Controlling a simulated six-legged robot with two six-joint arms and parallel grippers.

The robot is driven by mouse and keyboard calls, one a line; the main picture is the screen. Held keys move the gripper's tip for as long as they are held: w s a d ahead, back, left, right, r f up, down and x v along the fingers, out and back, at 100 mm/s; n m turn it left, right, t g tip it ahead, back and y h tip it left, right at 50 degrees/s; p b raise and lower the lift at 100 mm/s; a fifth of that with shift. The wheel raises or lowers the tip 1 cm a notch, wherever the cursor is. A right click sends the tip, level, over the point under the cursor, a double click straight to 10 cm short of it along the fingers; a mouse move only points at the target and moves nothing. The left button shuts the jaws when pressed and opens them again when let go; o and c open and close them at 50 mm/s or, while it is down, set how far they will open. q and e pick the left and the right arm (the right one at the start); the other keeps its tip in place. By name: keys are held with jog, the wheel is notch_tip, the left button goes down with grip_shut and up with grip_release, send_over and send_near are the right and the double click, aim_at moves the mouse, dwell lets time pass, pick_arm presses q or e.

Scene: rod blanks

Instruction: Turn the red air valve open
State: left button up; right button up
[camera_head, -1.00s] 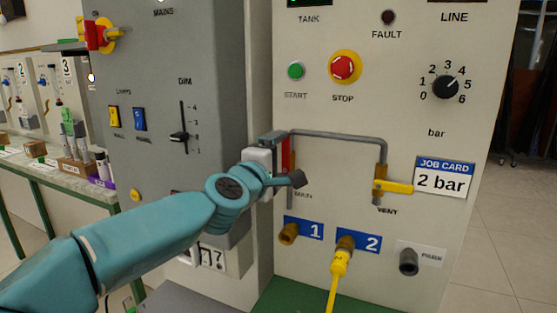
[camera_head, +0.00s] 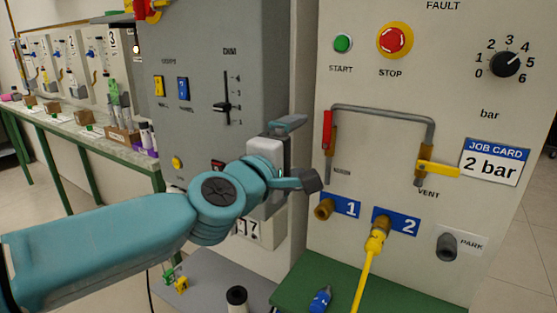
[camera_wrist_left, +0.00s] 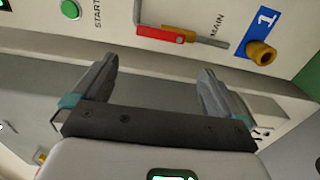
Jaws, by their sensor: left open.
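The red air valve handle (camera_head: 327,130) stands upright along the left leg of the grey pipe on the light panel. In the left wrist view the red handle (camera_wrist_left: 165,34) lies above the gap between my fingers, with the MAIN label beside it. My left gripper (camera_head: 300,152) is open and empty, left of the handle in the head view and apart from it. In the left wrist view both fingers of the left gripper (camera_wrist_left: 158,68) are spread, with nothing between them. My right gripper is not in view.
The yellow VENT lever (camera_head: 437,168) points right on the pipe's right leg. Below are port 1 (camera_head: 324,209) and port 2 with a yellow hose (camera_head: 367,262). The grey cabinet (camera_head: 215,60) stands left. A blue connector (camera_head: 320,299) lies on the green surface.

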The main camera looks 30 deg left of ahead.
pick_arm(q)
jog(key=s, duration=0.6)
jog(key=shift+p, duration=0.45)
jog(key=shift+a, duration=0.15)
